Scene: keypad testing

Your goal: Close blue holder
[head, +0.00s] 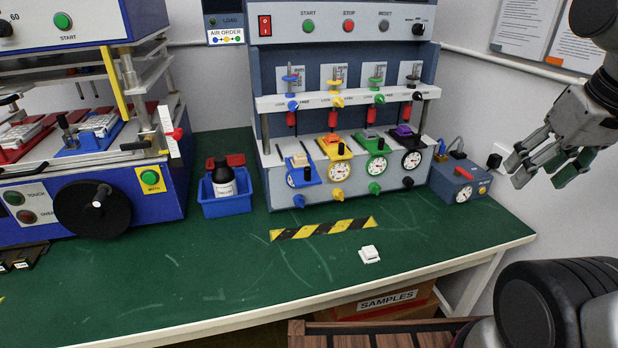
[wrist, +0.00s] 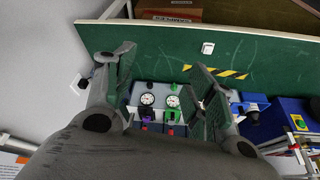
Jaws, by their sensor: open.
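The blue holder (head: 304,171) is the leftmost of the row of coloured holders on the tester in the head view. It juts forward, tilted, with a beige piece on it and a dial partly hidden behind it. A blue knob (head: 299,201) is below it. My gripper (head: 538,172) is open and empty at the upper right, in the air far to the right of the tester and apart from the holder. In the wrist view, my open gripper (wrist: 160,62) frames the tester's black and green stations, and a finger covers part of the row; I cannot make out the blue holder there.
Yellow, green and black stations stand right of the blue one. A blue bin (head: 226,203) with a dark bottle is to its left. A small blue gauge box (head: 461,181) stands at the right. A white piece (head: 369,254) lies on the green table (head: 190,278), which is mostly clear in front.

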